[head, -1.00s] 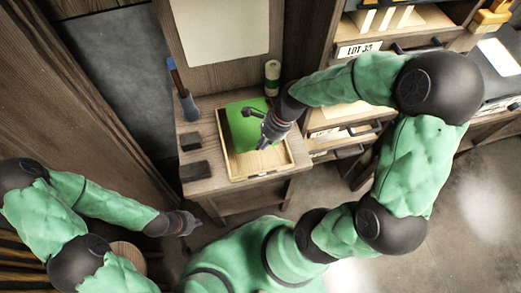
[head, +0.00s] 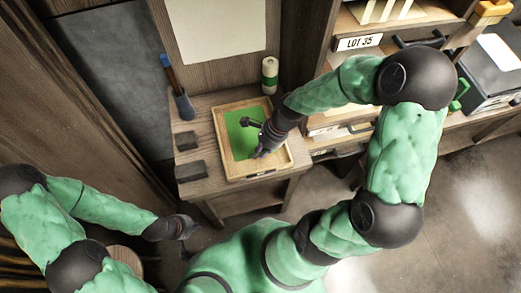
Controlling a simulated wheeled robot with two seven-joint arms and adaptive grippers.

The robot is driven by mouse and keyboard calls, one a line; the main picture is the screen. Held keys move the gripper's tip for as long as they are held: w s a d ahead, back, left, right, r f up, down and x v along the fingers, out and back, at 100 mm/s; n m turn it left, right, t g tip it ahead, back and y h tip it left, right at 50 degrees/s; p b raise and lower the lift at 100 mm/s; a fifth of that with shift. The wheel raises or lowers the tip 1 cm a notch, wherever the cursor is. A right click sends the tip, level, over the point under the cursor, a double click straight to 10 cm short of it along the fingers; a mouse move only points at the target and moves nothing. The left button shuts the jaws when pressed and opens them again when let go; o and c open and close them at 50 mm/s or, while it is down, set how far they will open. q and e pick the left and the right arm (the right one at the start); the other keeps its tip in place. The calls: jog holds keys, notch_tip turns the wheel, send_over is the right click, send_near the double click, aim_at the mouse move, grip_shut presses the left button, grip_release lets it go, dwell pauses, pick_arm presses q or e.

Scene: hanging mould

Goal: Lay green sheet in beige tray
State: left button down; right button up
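The beige tray (head: 220,126) sits on the small wooden table. The green sheet (head: 237,133) lies inside the tray, against its left and back part, and looks flat. My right gripper (head: 254,140) is over the tray at the sheet's right side. Its fingers are spread apart and nothing shows between them; whether a finger touches the sheet I cannot tell. Part of the sheet and tray is hidden behind the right gripper and wrist. My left gripper (head: 190,228) is low, in front of the table's left side, away from the tray; its fingers are too small to read.
A holder with a blue-handled tool (head: 171,78) stands at the table's back left, with dark blocks (head: 190,171) at its left edge. A green and white bottle (head: 269,76) stands behind the tray. Shelves with a "LOT 35" label (head: 359,42) are on the right.

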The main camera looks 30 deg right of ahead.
dwell(0.3)
